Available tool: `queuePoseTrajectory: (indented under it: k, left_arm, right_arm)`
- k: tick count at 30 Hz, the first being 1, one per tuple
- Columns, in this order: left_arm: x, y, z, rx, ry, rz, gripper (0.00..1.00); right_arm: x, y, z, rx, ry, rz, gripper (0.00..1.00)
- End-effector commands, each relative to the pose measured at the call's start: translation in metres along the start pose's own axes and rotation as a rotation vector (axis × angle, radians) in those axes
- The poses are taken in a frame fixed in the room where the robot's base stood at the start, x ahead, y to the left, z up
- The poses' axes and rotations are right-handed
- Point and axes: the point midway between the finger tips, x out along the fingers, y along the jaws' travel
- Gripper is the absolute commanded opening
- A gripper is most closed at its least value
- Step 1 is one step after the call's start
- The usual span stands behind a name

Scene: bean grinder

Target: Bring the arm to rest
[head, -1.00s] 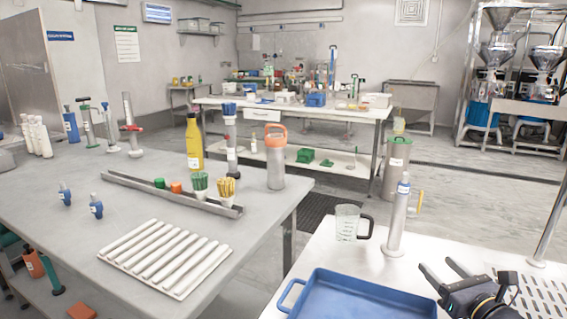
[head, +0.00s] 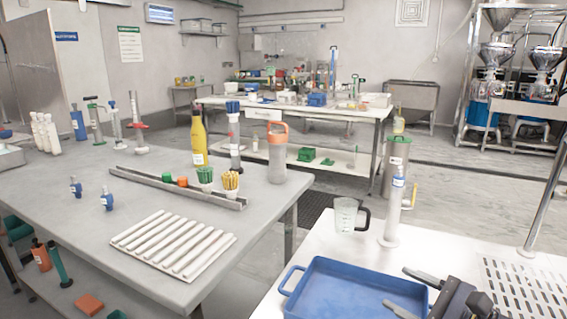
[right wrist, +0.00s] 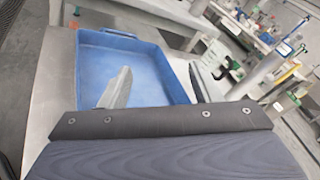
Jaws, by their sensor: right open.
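My right gripper (head: 397,288) is open and empty at the lower right of the head view. Its two fingers point left, over the right part of the blue tray (head: 318,267). In the right wrist view the spread fingers of this gripper (right wrist: 160,72) show in front of the blue tray (right wrist: 95,62), with nothing between them. I cannot tell how high they are above the tray. My left gripper is not in view.
A clear measuring jug (head: 345,214) and a tall cylinder with a blue top (head: 394,212) stand behind the tray. A perforated plate (head: 515,290) lies to the right. The grey table (head: 70,225) at left holds white rods (head: 172,243), bottles and pen cups.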

Motion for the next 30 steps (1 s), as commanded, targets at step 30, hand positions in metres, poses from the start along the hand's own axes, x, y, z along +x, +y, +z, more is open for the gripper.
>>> queuePoseTrajectory:
  k: [30]
  left_arm:
    - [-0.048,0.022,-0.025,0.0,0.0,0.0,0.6]
  right_arm:
    - [-0.14,0.15,0.021,-1.698,0.162,0.955,0.57]
